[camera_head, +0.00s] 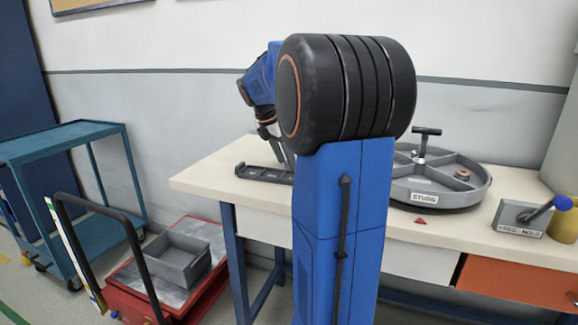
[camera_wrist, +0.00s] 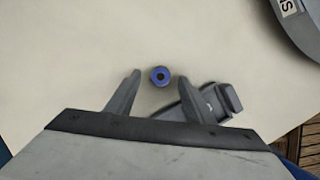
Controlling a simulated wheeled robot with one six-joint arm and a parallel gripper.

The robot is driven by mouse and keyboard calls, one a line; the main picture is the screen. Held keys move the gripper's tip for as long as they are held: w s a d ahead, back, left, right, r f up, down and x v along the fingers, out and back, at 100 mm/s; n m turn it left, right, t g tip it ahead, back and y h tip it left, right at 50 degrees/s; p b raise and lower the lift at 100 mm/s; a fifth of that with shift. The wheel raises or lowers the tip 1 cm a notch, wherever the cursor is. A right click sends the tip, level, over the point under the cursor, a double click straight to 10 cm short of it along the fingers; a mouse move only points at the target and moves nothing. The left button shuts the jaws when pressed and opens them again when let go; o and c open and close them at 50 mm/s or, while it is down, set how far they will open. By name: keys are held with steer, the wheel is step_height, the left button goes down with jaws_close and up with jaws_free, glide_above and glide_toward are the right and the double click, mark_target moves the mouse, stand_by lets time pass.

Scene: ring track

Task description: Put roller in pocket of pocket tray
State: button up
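A grey piece (camera_wrist: 229,97), perhaps part of the pocket tray, lies beside and partly behind the right finger. In the head view, a dark slotted tray (camera_head: 262,173), probably the pocket tray, lies at the table's left end. My gripper (camera_head: 280,150) is there beside it, partly hidden by my arm. The roller is hidden in the head view.
A round divided tray (camera_head: 440,200) labelled STUDS stands on the white table (camera_head: 225,165), right of my arm. A grey block with a blue-knobbed lever (camera_head: 530,215) is farther right. A red cart with a grey bin (camera_head: 178,258) and a teal trolley (camera_head: 60,145) stand left.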

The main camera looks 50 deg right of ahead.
mark_target(285, 163)
jaws_close()
steer(key=shift+r, duration=0.15)
step_height(285, 163, up, 10)
stand_by(0.4)
